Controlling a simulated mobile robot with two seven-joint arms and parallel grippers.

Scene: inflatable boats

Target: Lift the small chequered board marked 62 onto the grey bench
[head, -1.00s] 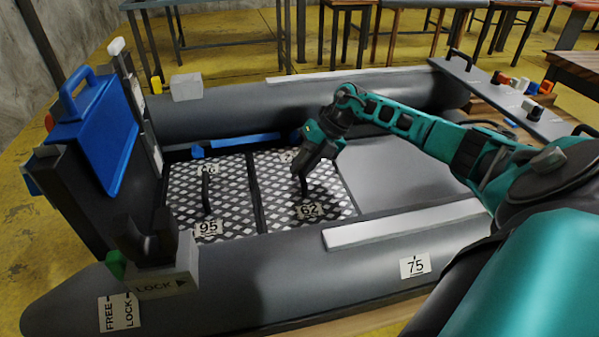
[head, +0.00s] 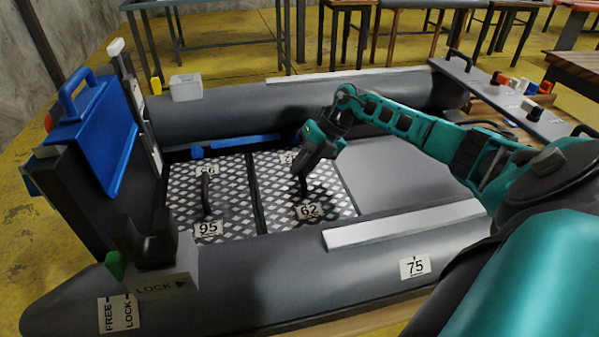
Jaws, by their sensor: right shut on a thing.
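The chequered board marked 62 (head: 330,199) lies in the boat's floor, right of a wider-looking chequered board marked 95 (head: 183,200). My right gripper (head: 303,184) reaches down from the right over board 62 and is shut on its dark upright handle. The fingertips are small and partly dark against the board. The board looks flat, level with board 95. A grey plank with a black handle (head: 500,92) spans the boat's right end; I cannot tell if it is the grey bench. My left gripper is not in view.
Grey boat tubes (head: 300,265) run in front of and behind the boards. A blue bar (head: 235,144) lies along the far edge. A blue panel (head: 95,130) stands at the left. A smooth grey floor (head: 400,172) right of board 62 is bare under my arm.

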